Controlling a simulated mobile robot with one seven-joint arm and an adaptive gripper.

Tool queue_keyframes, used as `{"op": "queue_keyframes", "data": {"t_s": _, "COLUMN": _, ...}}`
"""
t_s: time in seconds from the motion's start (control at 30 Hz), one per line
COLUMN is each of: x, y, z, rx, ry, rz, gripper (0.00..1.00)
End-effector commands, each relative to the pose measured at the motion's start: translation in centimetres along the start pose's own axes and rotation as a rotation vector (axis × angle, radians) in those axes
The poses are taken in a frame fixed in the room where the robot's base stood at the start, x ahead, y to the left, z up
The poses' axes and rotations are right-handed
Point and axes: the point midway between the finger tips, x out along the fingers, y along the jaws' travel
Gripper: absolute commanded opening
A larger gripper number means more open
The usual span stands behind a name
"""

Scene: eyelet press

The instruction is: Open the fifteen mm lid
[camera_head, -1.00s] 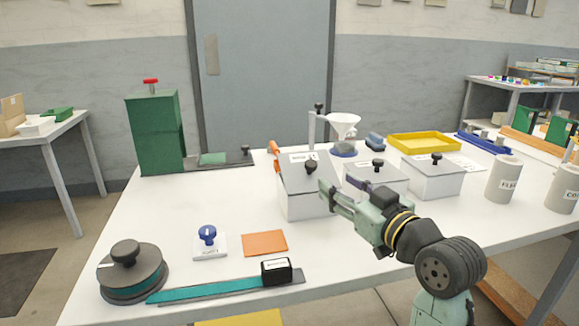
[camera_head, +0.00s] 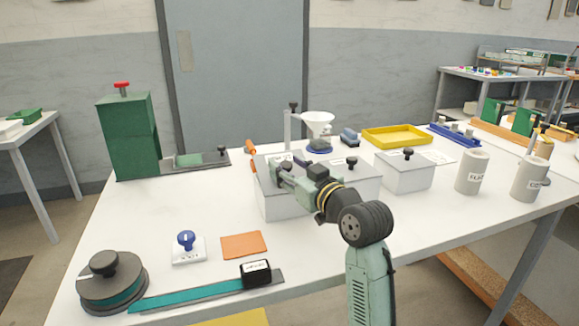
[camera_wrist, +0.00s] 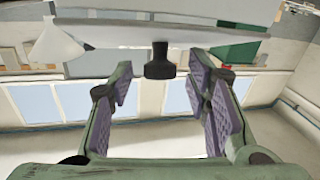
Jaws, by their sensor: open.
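Three white boxes with grey lids and black knobs stand in a row; their labels are too small to read, so I cannot tell which is the fifteen mm one. My gripper (camera_head: 279,167) is at the lid of the left box (camera_head: 284,206), covering much of that lid in the head view. The lid looks sloped. In the wrist view, which is upside down, the lid (camera_wrist: 160,33) shows nearly edge-on with its black knob (camera_wrist: 160,62). The knob appears between the open fingers of my gripper (camera_wrist: 160,85), with gaps on both sides.
The middle box (camera_head: 358,182) and right box (camera_head: 406,175) stand close on the right. An orange pad (camera_head: 243,245) lies in front. Two labelled cups stand at the right.

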Motion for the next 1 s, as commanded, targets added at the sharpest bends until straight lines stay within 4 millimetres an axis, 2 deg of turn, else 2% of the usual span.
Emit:
{"op": "queue_keyframes", "data": {"t_s": 0.07, "x": -0.01, "y": 0.0, "z": -0.01, "rx": 0.0, "ry": 0.0, "rz": 0.0, "gripper": 0.42}}
{"op": "queue_keyframes", "data": {"t_s": 0.7, "x": -0.04, "y": 0.0, "z": -0.03, "rx": 0.0, "ry": 0.0, "rz": 0.0, "gripper": 0.0}}
{"op": "queue_keyframes", "data": {"t_s": 1.0, "x": -0.04, "y": 0.0, "z": -0.02, "rx": 0.0, "ry": 0.0, "rz": 0.0, "gripper": 0.0}}
